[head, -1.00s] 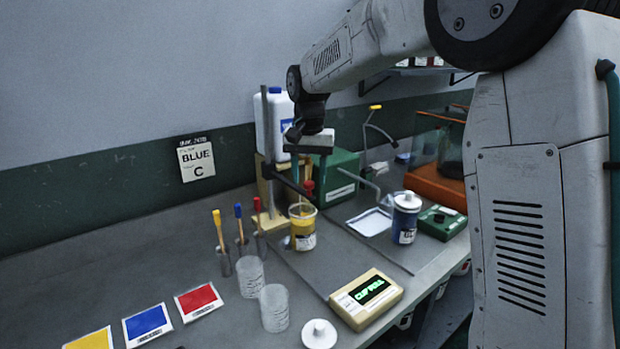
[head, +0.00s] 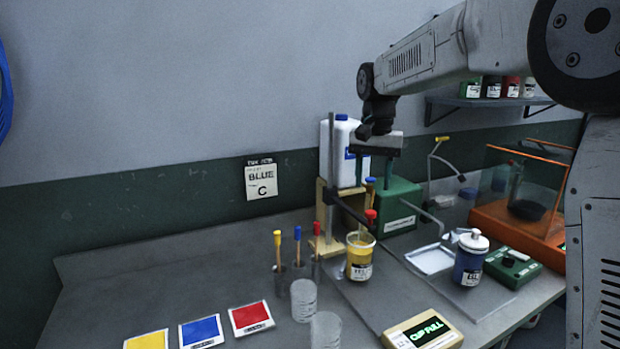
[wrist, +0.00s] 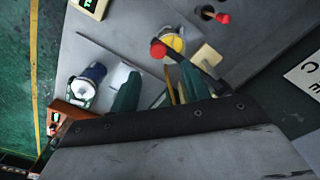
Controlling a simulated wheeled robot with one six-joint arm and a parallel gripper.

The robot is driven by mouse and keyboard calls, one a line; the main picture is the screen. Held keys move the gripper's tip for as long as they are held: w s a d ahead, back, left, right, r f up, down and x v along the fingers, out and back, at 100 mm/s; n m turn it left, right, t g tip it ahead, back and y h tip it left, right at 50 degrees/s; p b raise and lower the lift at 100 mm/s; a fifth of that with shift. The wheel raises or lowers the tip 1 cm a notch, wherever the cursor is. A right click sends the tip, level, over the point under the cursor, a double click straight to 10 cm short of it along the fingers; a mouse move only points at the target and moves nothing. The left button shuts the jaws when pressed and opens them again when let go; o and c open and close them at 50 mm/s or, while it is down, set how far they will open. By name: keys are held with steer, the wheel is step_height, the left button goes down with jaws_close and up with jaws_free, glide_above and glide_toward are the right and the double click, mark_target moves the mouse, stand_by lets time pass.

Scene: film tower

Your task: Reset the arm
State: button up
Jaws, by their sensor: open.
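My gripper (head: 374,178) hangs from the arm's end in the head view, above the bench and over the stand's area. Its two green fingers point down and are apart, with nothing between them that I can tell is held. In the wrist view my gripper (wrist: 158,88) also shows spread fingers. Below it are a beaker of yellow liquid (head: 360,262), a red knob (wrist: 158,49) and a blue jar with a white lid (wrist: 85,88). The beaker stands on the bench, partly covered by the red-knobbed part.
A white jug (head: 342,150), a green box (head: 398,205) and a stand rod (head: 331,180) are close to the gripper. An orange-framed clear case (head: 520,215) stands at right. Brushes, clear cups, colour cards and a display box (head: 425,333) are in front.

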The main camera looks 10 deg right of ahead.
steer(key=s+d+f+n, duration=0.1)
steer(key=s+f, duration=0.1)
steer(key=s, duration=1)
steer(key=s+d+f+n+t, duration=0.1)
steer(key=s+f+n, duration=0.1)
steer(key=s, duration=1.1)
steer(key=s+d+f+n, duration=0.1)
steer(key=s+f+n, duration=0.1)
steer(key=s, duration=1.1)
steer(key=shift+d+f, duration=0.35)
steer(key=shift+f, duration=0.25)
